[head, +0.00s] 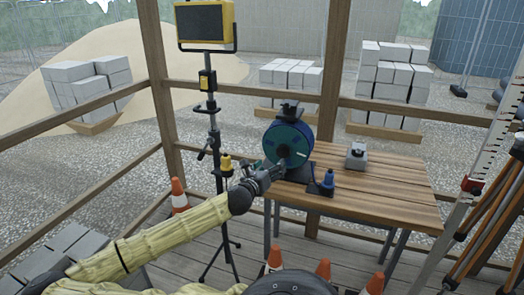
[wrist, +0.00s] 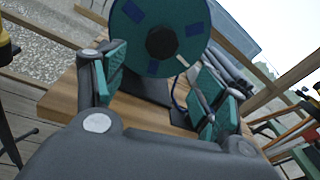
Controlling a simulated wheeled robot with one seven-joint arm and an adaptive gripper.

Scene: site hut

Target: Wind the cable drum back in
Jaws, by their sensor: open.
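The cable drum (head: 289,140) stands upright on the wooden table (head: 385,190), near its left end. It is a teal-green disc with blue patches and a dark hub. In the wrist view the drum (wrist: 135,32) fills the top middle, its face towards me. My gripper (head: 272,173) is in front of the drum's lower left side. In the wrist view my gripper (wrist: 162,85) is open, its green pads apart with nothing between them. The drum shows beyond the fingertips, apart from them. A small pale part shows below right of the hub; I cannot tell whether it is a handle.
A small grey box (head: 356,155) sits further right. A work-light tripod (head: 212,130) stands left of the table. Traffic cones (head: 323,270) stand in front. The table's right half is clear.

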